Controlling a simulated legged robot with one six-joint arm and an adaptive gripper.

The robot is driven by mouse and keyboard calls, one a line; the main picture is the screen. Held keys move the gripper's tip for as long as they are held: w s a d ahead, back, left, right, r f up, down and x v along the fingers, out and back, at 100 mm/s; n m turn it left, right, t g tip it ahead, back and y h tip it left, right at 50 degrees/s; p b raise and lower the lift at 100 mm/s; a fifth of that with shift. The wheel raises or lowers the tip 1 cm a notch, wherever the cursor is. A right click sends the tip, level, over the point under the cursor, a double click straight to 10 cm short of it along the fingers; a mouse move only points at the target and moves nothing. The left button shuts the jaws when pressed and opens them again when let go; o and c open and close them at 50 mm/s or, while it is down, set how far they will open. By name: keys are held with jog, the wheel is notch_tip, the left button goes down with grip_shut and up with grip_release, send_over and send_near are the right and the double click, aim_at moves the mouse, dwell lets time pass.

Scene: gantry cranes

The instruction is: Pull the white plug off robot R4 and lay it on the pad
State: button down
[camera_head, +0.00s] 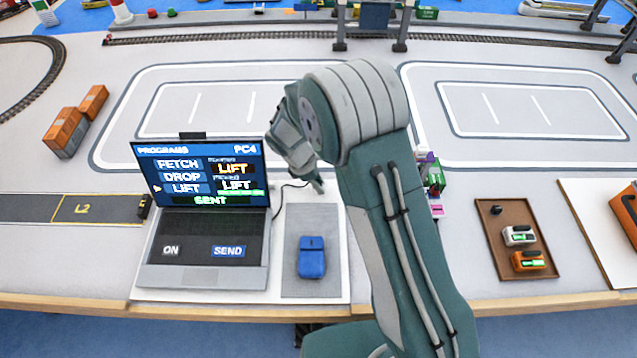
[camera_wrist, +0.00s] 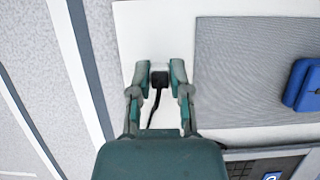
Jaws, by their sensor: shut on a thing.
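My gripper (camera_wrist: 163,72) is shut on a small black plug (camera_wrist: 159,78) with a black cable, over a white sheet (camera_wrist: 143,25). I cannot tell whether the plug touches the sheet. In the head view my gripper (camera_head: 318,187) is at the sheet's far edge, beyond a grey pad (camera_head: 296,280) that bears a blue mouse (camera_head: 312,258). The black cable (camera_head: 288,187) runs from the laptop's side towards my gripper. A green and purple machine (camera_head: 433,180) is partly hidden behind my arm; I cannot read any label on it. I see no white plug.
A laptop (camera_head: 205,215) marked PC4 stands left of the pad, its screen showing "SENT". A brown tray (camera_head: 500,266) with a white and an orange device lies at right. Orange containers (camera_head: 66,131) stand at left. The marked floor behind is mostly clear.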

jog(key=shift+f, duration=0.55)
dwell(0.7)
jog(key=c, duration=0.5)
grip_release()
notch_tip(320, 180, up, 10)
jog(key=shift+f, duration=0.1)
